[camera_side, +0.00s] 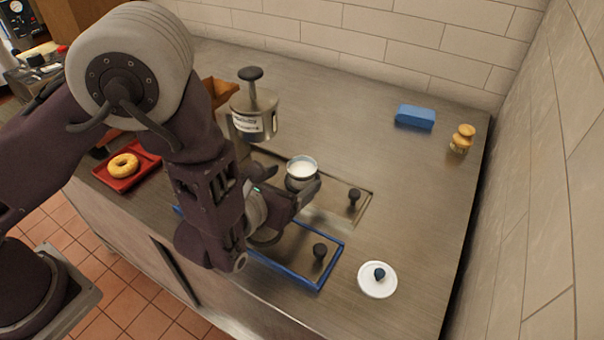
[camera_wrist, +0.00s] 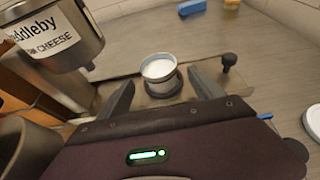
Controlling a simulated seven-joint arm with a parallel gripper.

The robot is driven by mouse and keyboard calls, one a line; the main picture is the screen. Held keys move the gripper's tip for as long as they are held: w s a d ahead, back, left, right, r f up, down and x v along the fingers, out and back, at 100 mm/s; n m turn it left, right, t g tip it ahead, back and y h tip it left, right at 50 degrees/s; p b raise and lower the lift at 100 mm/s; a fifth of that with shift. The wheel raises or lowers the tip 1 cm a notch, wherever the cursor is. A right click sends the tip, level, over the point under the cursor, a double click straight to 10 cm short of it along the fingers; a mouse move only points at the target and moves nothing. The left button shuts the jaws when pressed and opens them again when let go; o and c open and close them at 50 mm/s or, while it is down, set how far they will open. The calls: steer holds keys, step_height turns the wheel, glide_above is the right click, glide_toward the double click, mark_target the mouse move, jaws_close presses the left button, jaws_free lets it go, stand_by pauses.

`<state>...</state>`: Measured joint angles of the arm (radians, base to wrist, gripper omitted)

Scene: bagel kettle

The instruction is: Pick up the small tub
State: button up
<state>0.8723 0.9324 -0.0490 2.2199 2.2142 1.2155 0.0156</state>
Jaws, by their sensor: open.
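The small tub (camera_side: 301,169) is a grey cup with white contents at its top. It stands upright on a dark round base by the metal lid panel in the counter. In the wrist view the tub (camera_wrist: 158,70) is just beyond and between the fingers of my gripper (camera_wrist: 163,95). My gripper (camera_side: 293,192) is open, low and close on the near side of the tub in the side view. The space between its fingers looks empty. The tub's lower part is partly hidden in the side view.
A labelled metal dispenser (camera_side: 253,110) stands left of the tub. Black knobs (camera_side: 354,195) rise from the counter panels, one panel edged in blue. A white lid (camera_side: 377,279) lies at right front. A red tray (camera_side: 142,176) holds a bagel (camera_side: 123,165). A blue block (camera_side: 415,117) and tan jar (camera_side: 461,140) stand far back.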

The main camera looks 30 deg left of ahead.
steer(key=x, duration=0.3)
steer(key=shift+w+f, duration=0.1)
steer(key=shift+w, duration=0.15)
steer(key=c, duration=1.7)
steer(key=shift+o, duration=0.2)
step_height(320, 180, up, 10)
steer(key=s+d+r+m+g+h, duration=0.2)
steer(key=s+d+r+m+h, duration=0.2)
steer(key=s+d+r, duration=0.35)
steer(key=s+d+r+m+g+h, duration=0.1)
steer(key=s+d+r+m+h, duration=0.35)
steer(key=s+r, duration=0.5)
steer(key=n+t+y, duration=0.3)
steer(key=n+y, duration=0.6)
glide_above(295, 177)
steer(key=w, duration=0.1)
step_height(295, 177, down, 17)
steer(key=shift+w, duration=0.2)
